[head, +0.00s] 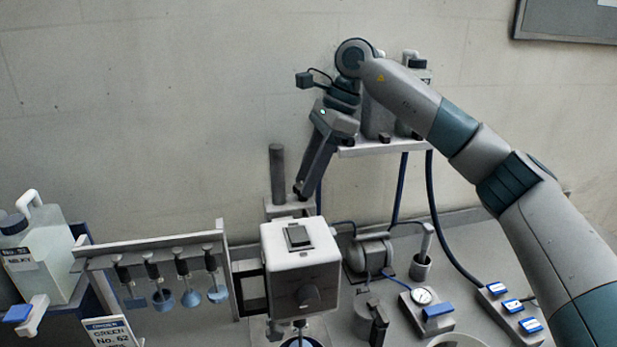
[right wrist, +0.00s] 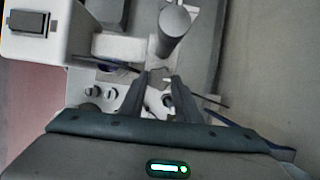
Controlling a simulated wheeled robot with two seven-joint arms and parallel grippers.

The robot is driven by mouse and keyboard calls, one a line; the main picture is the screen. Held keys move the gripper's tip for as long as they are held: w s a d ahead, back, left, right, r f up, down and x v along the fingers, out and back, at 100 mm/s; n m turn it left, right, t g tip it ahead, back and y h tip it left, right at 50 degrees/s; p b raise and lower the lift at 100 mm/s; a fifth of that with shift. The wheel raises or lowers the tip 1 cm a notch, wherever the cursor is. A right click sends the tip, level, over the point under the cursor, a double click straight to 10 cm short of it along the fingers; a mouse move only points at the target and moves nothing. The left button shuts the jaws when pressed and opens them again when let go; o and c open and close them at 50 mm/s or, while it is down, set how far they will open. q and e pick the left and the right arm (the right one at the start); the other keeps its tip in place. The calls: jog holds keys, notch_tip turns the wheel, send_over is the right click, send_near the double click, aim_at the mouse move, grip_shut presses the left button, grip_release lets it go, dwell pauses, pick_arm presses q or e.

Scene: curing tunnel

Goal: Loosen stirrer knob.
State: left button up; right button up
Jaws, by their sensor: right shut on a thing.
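My right gripper (head: 301,193) reaches down behind the stirrer head, just right of the post. In the right wrist view its fingers (right wrist: 165,88) are shut on a small grey knob (right wrist: 158,80) beside the post (right wrist: 174,30). The fingers hide much of the knob, and in the head view the stirrer head's top edge is close below them. My left gripper is not in view.
A rack (head: 150,252) with several hanging blue-tipped stirrers stands left of the stirrer head. A bottle (head: 40,245) is at far left. A pump (head: 370,255), a gauge block (head: 428,305) and a switch strip (head: 510,305) lie right. A wall shelf (head: 375,148) is close to my right arm.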

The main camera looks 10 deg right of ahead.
jog(key=shift+r, duration=0.15)
jog(key=o, duration=1)
jog(key=shift+o, duration=0.2)
jog(key=shift+d+r, duration=0.15)
jog(key=shift+r, duration=0.1)
jog(key=b+v, duration=0.3)
jog(key=v, duration=1.3)
jog(key=shift+d+r, duration=0.2)
jog(key=shift+r, duration=0.15)
jog(key=shift+w, duration=0.1)
